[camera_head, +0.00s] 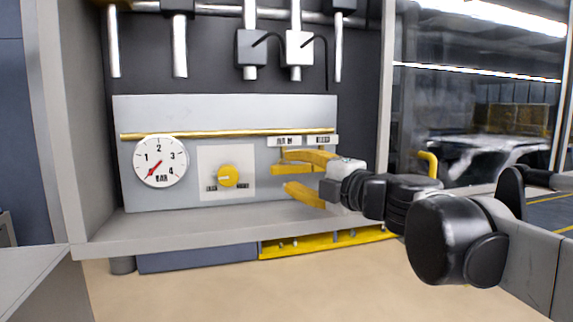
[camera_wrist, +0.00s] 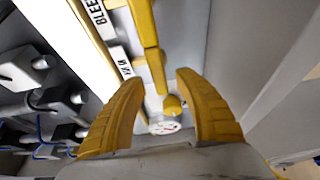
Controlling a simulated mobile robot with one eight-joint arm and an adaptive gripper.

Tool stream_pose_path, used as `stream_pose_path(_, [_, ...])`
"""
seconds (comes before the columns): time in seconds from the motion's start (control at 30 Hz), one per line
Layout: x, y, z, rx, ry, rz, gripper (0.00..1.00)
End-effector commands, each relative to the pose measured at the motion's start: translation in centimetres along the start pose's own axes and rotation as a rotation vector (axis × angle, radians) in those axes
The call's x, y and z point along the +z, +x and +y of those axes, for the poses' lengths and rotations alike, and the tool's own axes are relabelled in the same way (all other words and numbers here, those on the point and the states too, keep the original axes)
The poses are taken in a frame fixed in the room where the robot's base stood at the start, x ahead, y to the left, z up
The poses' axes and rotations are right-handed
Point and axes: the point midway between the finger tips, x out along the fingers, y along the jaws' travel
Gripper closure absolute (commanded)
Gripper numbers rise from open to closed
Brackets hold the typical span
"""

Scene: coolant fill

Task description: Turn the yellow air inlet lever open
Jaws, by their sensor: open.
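My gripper (camera_head: 293,174) reaches in from the right at the grey panel (camera_head: 220,105), its two yellow fingers one above the other and apart. A yellow lever (camera_head: 284,170) lies roughly horizontal below the two small labels, partly hidden by the fingers. In the wrist view, yellow lever parts (camera_wrist: 155,68) show beside the "AIR IN" label (camera_wrist: 121,62), between and beyond the open fingertips (camera_wrist: 157,80). A longer yellow bar (camera_wrist: 144,22) runs on beside the "BLEED" label. I cannot tell whether these are one lever or two, or whether a finger touches them.
Left on the panel are a round gauge (camera_head: 160,161), its red needle pointing lower left, and a yellow knob (camera_head: 229,176). A yellow pipe (camera_head: 220,134) crosses above them. Hanging valves (camera_head: 250,46) are overhead. A cabinet side wall (camera_head: 55,110) bounds the left.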

Motion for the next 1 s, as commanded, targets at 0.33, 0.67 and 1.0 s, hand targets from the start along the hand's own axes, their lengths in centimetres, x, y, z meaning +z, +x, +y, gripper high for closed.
stream_pose_path(0.33, [0.0, 2.3, 0.0, 0.000, 0.000, -0.002, 0.60])
stream_pose_path(0.67, [0.1, 2.2, 0.0, 0.000, 0.001, -0.002, 1.00])
stream_pose_path(1.0, [0.1, 2.2, 0.0, 0.006, 0.013, -0.002, 1.00])
